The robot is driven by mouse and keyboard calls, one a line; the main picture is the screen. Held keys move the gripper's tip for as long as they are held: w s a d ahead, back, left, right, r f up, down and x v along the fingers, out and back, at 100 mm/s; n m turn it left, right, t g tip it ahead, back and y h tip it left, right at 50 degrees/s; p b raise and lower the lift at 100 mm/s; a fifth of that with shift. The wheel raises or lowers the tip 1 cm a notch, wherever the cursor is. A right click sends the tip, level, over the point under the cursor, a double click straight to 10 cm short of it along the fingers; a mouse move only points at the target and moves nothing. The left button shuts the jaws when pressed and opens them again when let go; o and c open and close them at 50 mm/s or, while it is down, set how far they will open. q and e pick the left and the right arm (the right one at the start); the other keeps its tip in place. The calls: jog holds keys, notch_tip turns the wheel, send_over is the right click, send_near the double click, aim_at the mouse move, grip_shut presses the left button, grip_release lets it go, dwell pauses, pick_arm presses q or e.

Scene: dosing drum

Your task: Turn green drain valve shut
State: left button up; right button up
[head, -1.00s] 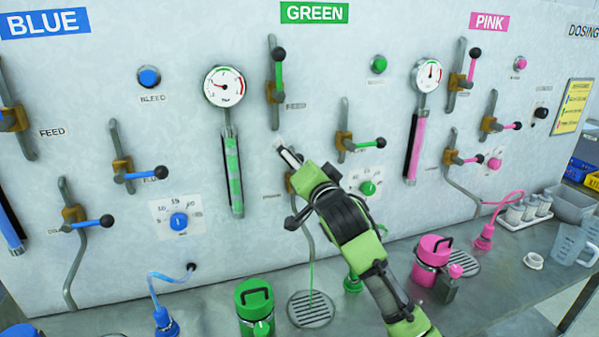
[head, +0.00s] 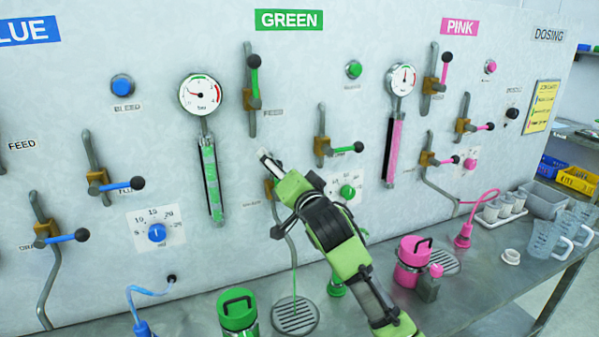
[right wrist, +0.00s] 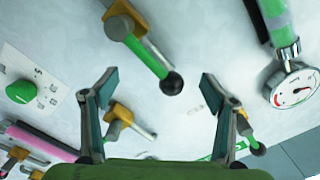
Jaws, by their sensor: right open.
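The green drain valve is mostly hidden behind my right gripper in the head view, with a bit of its brass body (head: 269,188) showing. In the right wrist view, which looks upside down, its green lever (right wrist: 147,56) lies roughly along the pipe and ends in a black ball. My right gripper (head: 264,160) is at the valve. In the wrist view its fingers (right wrist: 160,78) stand apart on both sides of the lever's ball end; contact is not visible. My left gripper is out of view.
The green feed valve (head: 254,80) is above, lever up. Another green valve (head: 335,147) is to the right, lever sideways. A gauge (head: 201,94) with a sight tube (head: 211,180) is to the left. A green dial (head: 347,191) and green canister (head: 238,312) are nearby.

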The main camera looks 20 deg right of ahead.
jog(key=d+f+b, duration=0.1)
jog(key=d+f, duration=0.4)
jog(key=d, duration=0.2)
dwell(1.3)
jog(key=f+b, duration=0.1)
jog(key=f, duration=0.1)
jog(key=d+f+b, duration=0.1)
jog(key=f, duration=0.1)
jog(key=shift+w+f+b, duration=0.1)
jog(key=shift+f+b, duration=0.05)
jog(key=shift+b, duration=0.2)
jog(key=shift+f, duration=0.15)
dwell(0.4)
jog(key=shift+d+f, duration=0.15)
jog(key=shift+f, duration=0.35)
